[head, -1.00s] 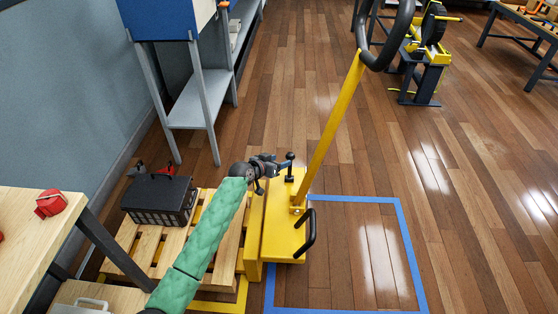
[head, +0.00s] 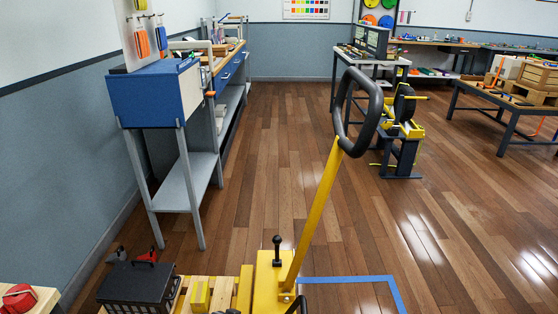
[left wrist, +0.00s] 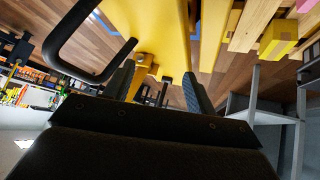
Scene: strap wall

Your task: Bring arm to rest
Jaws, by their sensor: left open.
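My left gripper (left wrist: 158,72) shows in the left wrist view with its two dark fingers apart and nothing seen between them. The yellow pallet truck body (left wrist: 150,28) fills the space beyond the fingers; I cannot tell whether they touch it. Its black loop handle (left wrist: 72,42) is at the upper left there. In the head view the yellow truck (head: 268,285) stands at the bottom centre, with a slanted yellow bar (head: 318,210) and a black steering loop (head: 350,115). My left arm is almost wholly below the head picture. My right gripper is in neither view.
A wooden pallet (head: 225,292) carries a black case (head: 138,283) and a yellow block (head: 200,295) left of the truck. A blue cabinet on grey legs (head: 155,98) stands by the left wall. Blue floor tape (head: 390,292) lies right of the truck. The middle floor is open.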

